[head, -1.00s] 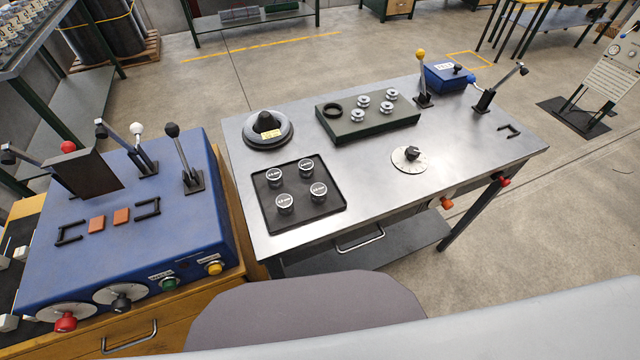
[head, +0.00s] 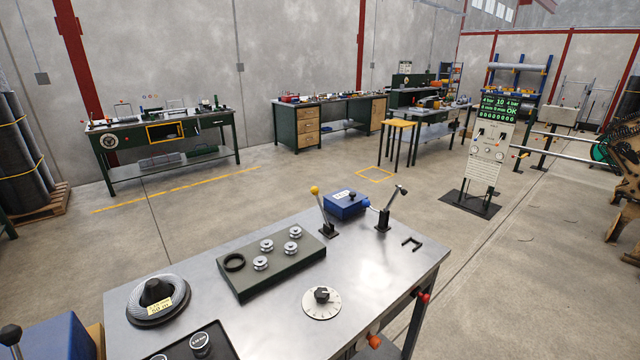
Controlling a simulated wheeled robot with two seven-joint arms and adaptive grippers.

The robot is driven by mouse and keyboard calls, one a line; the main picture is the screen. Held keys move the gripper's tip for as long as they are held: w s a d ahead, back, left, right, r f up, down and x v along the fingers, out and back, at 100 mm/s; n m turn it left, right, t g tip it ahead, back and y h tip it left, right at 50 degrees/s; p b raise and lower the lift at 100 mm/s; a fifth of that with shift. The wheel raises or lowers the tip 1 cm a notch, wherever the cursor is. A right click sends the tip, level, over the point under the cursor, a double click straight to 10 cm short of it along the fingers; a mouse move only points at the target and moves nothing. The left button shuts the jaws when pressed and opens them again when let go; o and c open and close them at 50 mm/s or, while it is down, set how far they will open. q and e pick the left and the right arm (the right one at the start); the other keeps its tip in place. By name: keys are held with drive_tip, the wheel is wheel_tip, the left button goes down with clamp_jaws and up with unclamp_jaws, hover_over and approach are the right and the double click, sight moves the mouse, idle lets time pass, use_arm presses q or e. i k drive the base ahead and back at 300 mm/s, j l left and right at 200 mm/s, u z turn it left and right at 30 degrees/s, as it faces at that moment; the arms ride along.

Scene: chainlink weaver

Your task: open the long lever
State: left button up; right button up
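I cannot tell which lever is the long one. On the steel table a lever with a yellow ball (head: 321,207) stands on a dark base, its rod leaning left. To its right a lever with a dark end (head: 392,208) leans up to the right from its black base. At the lower left edge a lever with a black knob (head: 11,338) shows only in part; the rest is cut off by the frame. Neither of my grippers is in view.
The steel table (head: 400,285) carries a blue box (head: 346,204), a green block (head: 269,263) with rollers, a dial (head: 321,303) and a coiled ring (head: 158,300). A control panel (head: 490,145) stands on the floor at right. Open floor (head: 270,205) lies behind the table.

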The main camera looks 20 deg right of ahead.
sight(315, 191)
drive_tip(key=i+l, duration=0.1)
drive_tip(key=l, duration=0.45)
drive_tip(key=i+l, duration=0.1)
drive_tip(key=l, duration=0.4)
drive_tip(key=i+l+u, duration=0.1)
drive_tip(key=l, duration=0.45)
drive_tip(key=i+l, duration=0.1)
drive_tip(key=l, duration=0.4)
